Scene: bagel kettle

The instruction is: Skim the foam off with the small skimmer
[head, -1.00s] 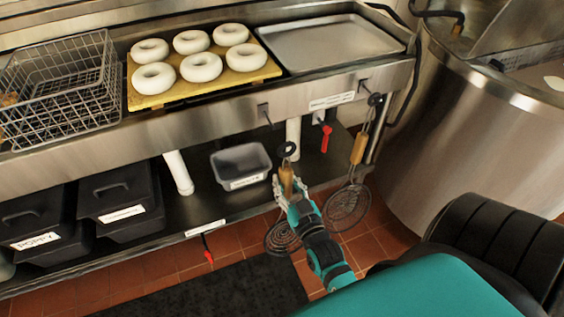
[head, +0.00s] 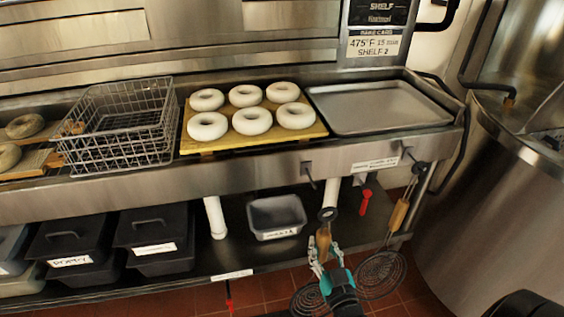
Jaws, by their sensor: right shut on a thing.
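My right gripper (head: 322,258) is shut on the wooden handle of a skimmer (head: 323,240) in the head view. The skimmer has a dark ring at its top and a round spiral wire head low down, partly hidden behind my gripper. Its ring is apart from the empty-looking hook above it. A second skimmer (head: 398,215) with a wooden handle and round wire head hangs from a hook to the right. The large steel kettle (head: 470,205) stands at the right edge. Its contents and any foam are not visible. My left gripper is out of view.
The steel counter (head: 250,172) carries a wire basket (head: 120,125), a yellow board (head: 190,145) of bagels and an empty metal tray (head: 375,108). The lower shelf (head: 205,265) holds black lidded bins (head: 155,240) and a grey pan (head: 277,217). A red-handled valve (head: 365,200) hangs under the counter.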

